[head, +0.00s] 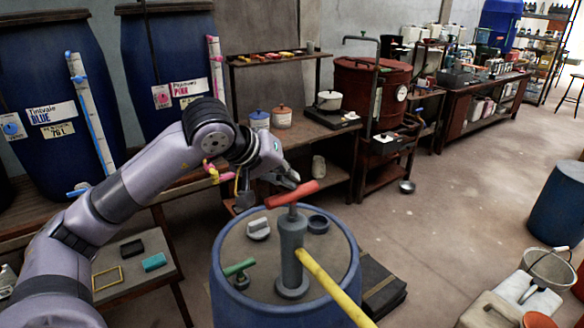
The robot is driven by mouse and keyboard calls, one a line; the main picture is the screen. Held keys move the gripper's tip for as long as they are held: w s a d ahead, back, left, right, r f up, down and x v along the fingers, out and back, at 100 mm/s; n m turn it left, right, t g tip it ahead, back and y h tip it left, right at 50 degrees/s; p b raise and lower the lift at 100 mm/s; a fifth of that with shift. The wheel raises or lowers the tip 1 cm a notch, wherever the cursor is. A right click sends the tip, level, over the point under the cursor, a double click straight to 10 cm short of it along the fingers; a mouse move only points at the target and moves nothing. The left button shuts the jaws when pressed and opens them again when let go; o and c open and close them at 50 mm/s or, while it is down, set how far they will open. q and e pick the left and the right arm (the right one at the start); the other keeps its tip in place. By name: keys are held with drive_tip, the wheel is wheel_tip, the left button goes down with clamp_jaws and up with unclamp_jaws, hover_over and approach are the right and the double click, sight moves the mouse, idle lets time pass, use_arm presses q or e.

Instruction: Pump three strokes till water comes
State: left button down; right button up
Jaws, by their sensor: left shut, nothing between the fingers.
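A grey hand pump (291,250) stands upright on the lid of a blue drum (231,292). Its red T-handle (303,190) sits low, close above the pump body. A yellow spout (332,287) slopes from the pump down to the lower right; its end is cut off by the picture edge, and no water shows. My left gripper (289,181) is shut and empty, just above and behind the red handle. I cannot tell whether its fingertips touch the handle. My right gripper is not in view.
The drum lid also holds a green-handled tap (239,268), a grey cap (258,228) and a dark round cap (318,224). A small table (133,285) stands left. A bucket (548,267) and a jerrycan (490,312) stand right.

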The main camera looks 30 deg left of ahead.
use_arm(q)
drive_tip(key=shift+f+b, duration=1)
drive_tip(key=shift+f, duration=0.25)
idle(0.5)
drive_tip(key=shift+w+a+r+p, duration=0.1)
drive_tip(key=shift+r+p, duration=3.25)
drive_tip(key=shift+r, duration=0.75)
wheel_tip(320, 180, up, 6)
drive_tip(key=p, duration=0.5)
